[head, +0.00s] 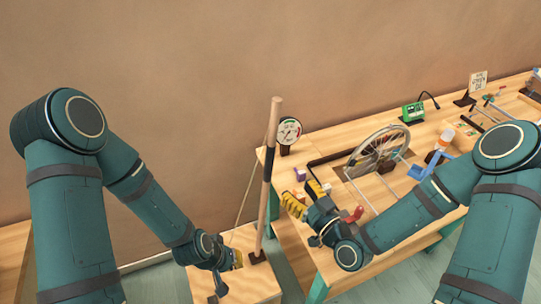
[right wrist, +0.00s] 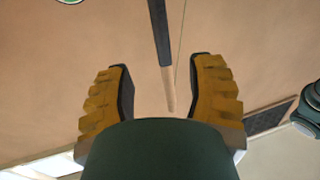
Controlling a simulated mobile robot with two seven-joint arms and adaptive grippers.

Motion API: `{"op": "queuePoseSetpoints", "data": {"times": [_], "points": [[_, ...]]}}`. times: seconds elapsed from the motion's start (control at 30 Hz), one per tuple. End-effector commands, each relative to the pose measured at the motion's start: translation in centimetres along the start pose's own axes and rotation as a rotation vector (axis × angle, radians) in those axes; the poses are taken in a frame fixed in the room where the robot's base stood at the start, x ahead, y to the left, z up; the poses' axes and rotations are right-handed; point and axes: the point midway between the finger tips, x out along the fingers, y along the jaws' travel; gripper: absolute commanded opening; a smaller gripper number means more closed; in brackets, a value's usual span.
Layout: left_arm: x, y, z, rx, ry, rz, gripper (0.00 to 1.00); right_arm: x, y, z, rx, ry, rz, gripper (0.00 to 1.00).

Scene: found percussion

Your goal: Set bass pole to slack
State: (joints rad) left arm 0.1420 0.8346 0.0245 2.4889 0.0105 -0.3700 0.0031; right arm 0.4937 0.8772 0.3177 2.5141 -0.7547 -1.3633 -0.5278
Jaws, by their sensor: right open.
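The bass pole (head: 271,175) is a pale wooden stick with a dark grip band, standing almost upright on a wooden box (head: 262,288). A thin cord (head: 247,190) runs beside it. A round dial (head: 289,131) stands behind it on the table corner; I cannot read its needle surely. My right gripper (head: 304,197) is open and empty, a little right of the pole. In the right wrist view the pole (right wrist: 163,40) shows beyond and between the spread yellow fingers (right wrist: 160,75), apart from them. My left gripper (head: 236,262) is low at the box, left of the pole's foot; its fingers are mostly hidden.
A wooden table (head: 330,265) on the right carries a spoked wheel (head: 379,150), a green box device (head: 412,112), a blue stand with an orange-white cylinder (head: 440,145) and small blocks. My right arm reaches over its front. The wall behind the pole is bare.

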Motion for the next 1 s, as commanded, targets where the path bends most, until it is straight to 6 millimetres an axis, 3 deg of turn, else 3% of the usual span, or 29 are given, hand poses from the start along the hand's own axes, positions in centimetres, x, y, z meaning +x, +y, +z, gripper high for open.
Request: {"op": "queuePoseSetpoints", "data": {"times": [0.17,0.6,0.8,1.0], "points": [[-0.4,0.1,0.0,0.0,0.0,0.0,0.0,2.4,-0.1,-0.1,0.0,0.001,-0.003,0.55],[-1.5,0.5,-0.1,0.0,-0.001,0.003,0.0,10.7,-0.1,0.0,0.002,-0.001,-0.001,0.55],[-1.8,0.6,-0.2,0.0,-0.001,0.003,0.0,12.8,-0.1,0.1,0.002,-0.003,-0.001,0.55],[-1.8,0.6,-0.2,0.0,-0.001,0.004,0.0,13.5,0.0,0.1,0.002,-0.003,0.001,0.55]]}}
